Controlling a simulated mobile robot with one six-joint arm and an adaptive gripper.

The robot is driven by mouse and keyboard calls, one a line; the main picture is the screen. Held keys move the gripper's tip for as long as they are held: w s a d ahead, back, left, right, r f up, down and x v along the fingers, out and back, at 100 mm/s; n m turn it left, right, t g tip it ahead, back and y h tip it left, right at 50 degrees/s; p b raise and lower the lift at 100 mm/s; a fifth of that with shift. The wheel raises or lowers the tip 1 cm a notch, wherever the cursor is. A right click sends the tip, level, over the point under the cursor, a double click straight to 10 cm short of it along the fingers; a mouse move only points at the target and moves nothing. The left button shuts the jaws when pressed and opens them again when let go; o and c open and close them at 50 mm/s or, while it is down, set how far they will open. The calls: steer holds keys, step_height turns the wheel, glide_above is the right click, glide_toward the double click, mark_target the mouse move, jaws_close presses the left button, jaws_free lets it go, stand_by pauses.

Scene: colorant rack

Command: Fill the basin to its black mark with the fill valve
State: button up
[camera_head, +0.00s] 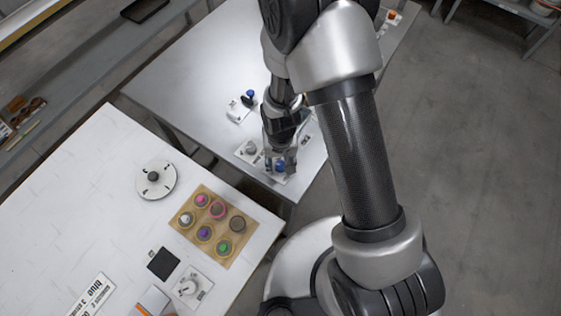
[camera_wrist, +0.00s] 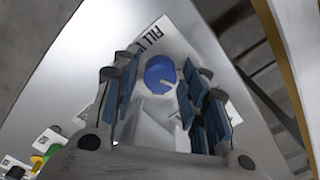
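The fill valve is a round blue knob (camera_wrist: 160,74) with a pale pointer line, on a white plate lettered "FILL" (camera_wrist: 150,38). In the wrist view my gripper's (camera_wrist: 160,85) two padded fingers stand apart, one on each side of the knob. Narrow gaps seem to show between pads and knob, so the gripper looks open around it. I cannot make out the basin or its black mark in either view.
Beside the valve on the metal table (camera_head: 190,70) are a white plate with a grey knob (camera_head: 250,148) and a blue-topped fitting (camera_head: 249,94). The white table (camera_head: 75,185) carries a wooden rack (camera_head: 183,220) of coloured pots and a round dial (camera_head: 155,189).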

mark_target(281, 164)
steer(key=c, duration=0.8)
steer(key=shift+n, duration=2.1)
steer(key=o, duration=1.1)
step_height(281, 164, up, 12)
steer(key=shift+r, duration=0.1)
